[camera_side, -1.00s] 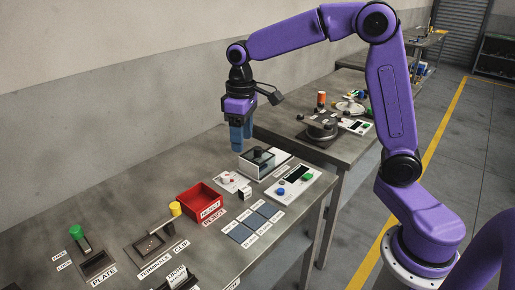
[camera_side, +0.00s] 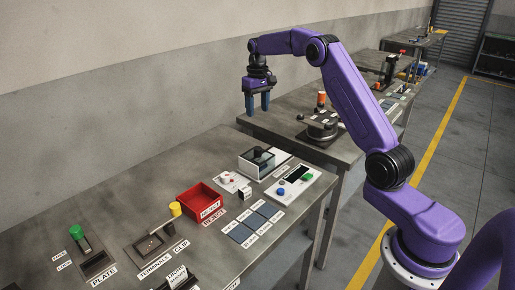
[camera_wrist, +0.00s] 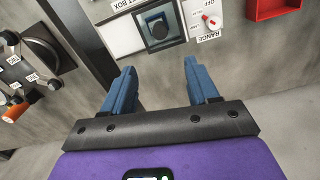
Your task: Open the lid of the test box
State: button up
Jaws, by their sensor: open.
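The test box (camera_side: 246,167) is a small see-through box with pale edges and a dark interior, near the far end of the near table. Its lid looks closed.
The range unit (camera_wrist: 211,22) with a red knob stands beside the box. A red reject bin (camera_side: 200,200) is nearer the camera. A panel (camera_side: 294,184) with a screen and coloured buttons is right of the box. A second table behind carries a round fixture (camera_side: 322,127).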

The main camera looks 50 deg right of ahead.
aim_at(257, 148)
notch_tip(257, 148, down, 17)
jog(key=shift+r, duration=0.2)
dwell(0.3)
